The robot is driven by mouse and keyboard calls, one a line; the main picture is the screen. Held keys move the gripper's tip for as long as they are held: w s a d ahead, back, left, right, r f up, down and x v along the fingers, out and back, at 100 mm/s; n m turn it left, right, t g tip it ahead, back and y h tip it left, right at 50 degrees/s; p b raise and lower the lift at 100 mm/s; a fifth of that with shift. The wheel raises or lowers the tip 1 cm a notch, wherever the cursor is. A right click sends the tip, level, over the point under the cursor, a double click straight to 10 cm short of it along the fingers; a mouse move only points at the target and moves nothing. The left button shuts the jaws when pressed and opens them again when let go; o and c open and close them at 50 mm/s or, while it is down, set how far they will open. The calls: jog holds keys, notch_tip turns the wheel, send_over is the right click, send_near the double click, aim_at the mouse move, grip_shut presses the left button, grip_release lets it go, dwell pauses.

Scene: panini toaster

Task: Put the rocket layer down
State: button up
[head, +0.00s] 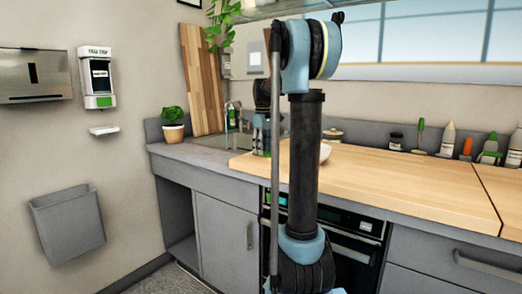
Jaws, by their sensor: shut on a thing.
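My gripper (261,143) shows small and partly behind my own arm, low over the left end of the wooden worktop (415,176), near the sink. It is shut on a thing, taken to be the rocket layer. The layer itself is too small and too hidden to make out. I cannot tell whether it touches the surface below. My arm also covers the middle of the worktop, and no panini toaster can be made out.
A pale bowl (325,152) stands partly behind my arm. Several bottles, including a white one (447,139), line the worktop's back at right. A potted plant (173,125) and a tall wooden board (202,80) stand left of the sink (217,141). The front right worktop is clear.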

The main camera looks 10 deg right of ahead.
jog(key=o, duration=1.1)
notch_tip(320, 180, up, 12)
jog(key=shift+r, duration=0.1)
